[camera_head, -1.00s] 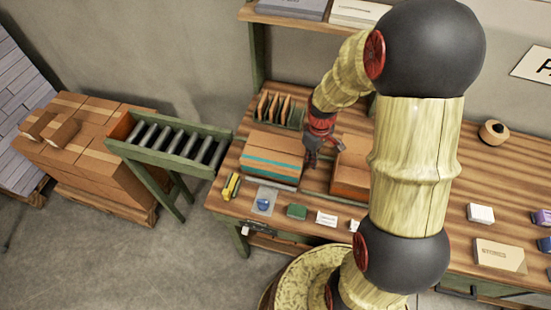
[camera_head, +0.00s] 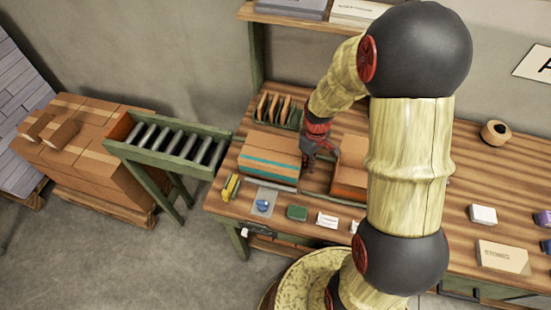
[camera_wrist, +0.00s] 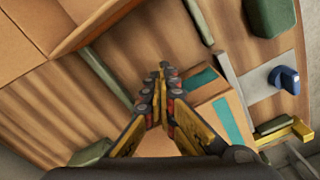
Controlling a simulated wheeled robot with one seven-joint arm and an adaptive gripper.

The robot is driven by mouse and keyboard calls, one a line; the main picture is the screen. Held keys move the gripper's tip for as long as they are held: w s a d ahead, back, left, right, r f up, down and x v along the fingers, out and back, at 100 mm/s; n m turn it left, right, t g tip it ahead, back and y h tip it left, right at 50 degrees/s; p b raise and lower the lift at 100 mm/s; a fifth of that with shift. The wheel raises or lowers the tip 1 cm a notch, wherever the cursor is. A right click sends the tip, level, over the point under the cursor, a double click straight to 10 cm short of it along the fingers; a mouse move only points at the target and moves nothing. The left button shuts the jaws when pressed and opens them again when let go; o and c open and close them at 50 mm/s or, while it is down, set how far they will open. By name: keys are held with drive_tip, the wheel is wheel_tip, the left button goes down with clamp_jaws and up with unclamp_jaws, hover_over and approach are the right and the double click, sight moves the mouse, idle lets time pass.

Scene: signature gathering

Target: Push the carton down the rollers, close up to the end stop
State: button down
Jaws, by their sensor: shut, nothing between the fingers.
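The closed brown carton (camera_head: 271,153) with a teal stripe sits on the wooden table, just right of the roller conveyor. In the wrist view the carton (camera_wrist: 207,88) lies to the right of the fingers, its teal tape showing. The rollers (camera_head: 176,141) run left in a green frame, and no carton is on them. A brown board (camera_head: 118,128) stands across their far left end. In the wrist view my gripper (camera_wrist: 163,75) is shut and empty. I cannot tell whether it touches the carton.
A file rack (camera_head: 279,110) is behind the carton. Stacked cartons (camera_head: 80,150) stand beyond the rollers.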

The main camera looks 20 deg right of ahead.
sight(256, 152)
drive_tip(key=shift+w+a+p, duration=0.2)
drive_tip(key=shift+w+a, duration=1.6)
drive_tip(key=shift+a, duration=0.85)
drive_tip(key=shift+w+a+p, duration=0.15)
drive_tip(key=shift+w+a, duration=1.7)
drive_tip(key=shift+a, duration=0.75)
drive_tip(key=shift+w+a+p, duration=0.2)
drive_tip(key=shift+w+a, duration=1.6)
drive_tip(key=shift+a, duration=0.85)
drive_tip(key=w+a+p, duration=0.1)
drive_tip(key=w+a, duration=1)
drive_tip(key=a, duration=0.5)
drive_tip(key=shift+w+a, duration=0.15)
drive_tip(key=shift+a, duration=0.1)
drive_tip(key=w+a, duration=0.3)
drive_tip(key=a, duration=0.1)
drive_tip(key=w+a+p, duration=0.1)
drive_tip(key=w+a, duration=0.2)
drive_tip(key=a, duration=0.1)
drive_tip(key=w+a, duration=0.3)
drive_tip(key=a, duration=0.2)
drive_tip(key=shift+a+p, duration=0.1)
drive_tip(key=shift+p, duration=0.25)
drive_tip(key=shift+s+d, duration=0.35)
drive_tip(key=shift+d, duration=0.2)
drive_tip(key=shift+s+d, duration=0.3)
drive_tip(key=shift+d, duration=0.2)
wheel_tip(256, 152, up, 12)
drive_tip(key=p, duration=0.6)
